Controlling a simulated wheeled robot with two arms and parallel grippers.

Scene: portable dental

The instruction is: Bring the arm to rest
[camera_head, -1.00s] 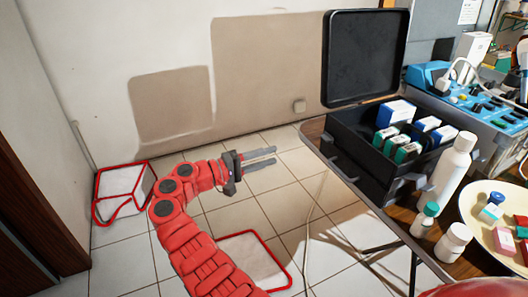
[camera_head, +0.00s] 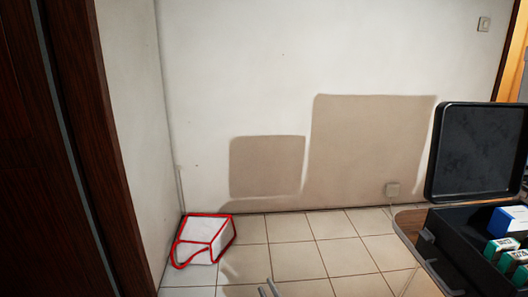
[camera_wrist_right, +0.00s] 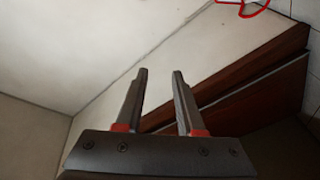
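Most of that arm is out of view. In the right wrist view my right gripper (camera_wrist_right: 160,75) has its two dark fingers apart with nothing between them, so it is open and empty. It touches nothing that I can see. My left gripper is in neither view.
A white red-edged box (camera_head: 204,238) stands on the floor by the corner. A dark door (camera_head: 55,150) is at left. The black case (camera_head: 455,245), lid up, sits on the table (camera_head: 408,222) at right. Tiled floor (camera_head: 310,258) between them is clear.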

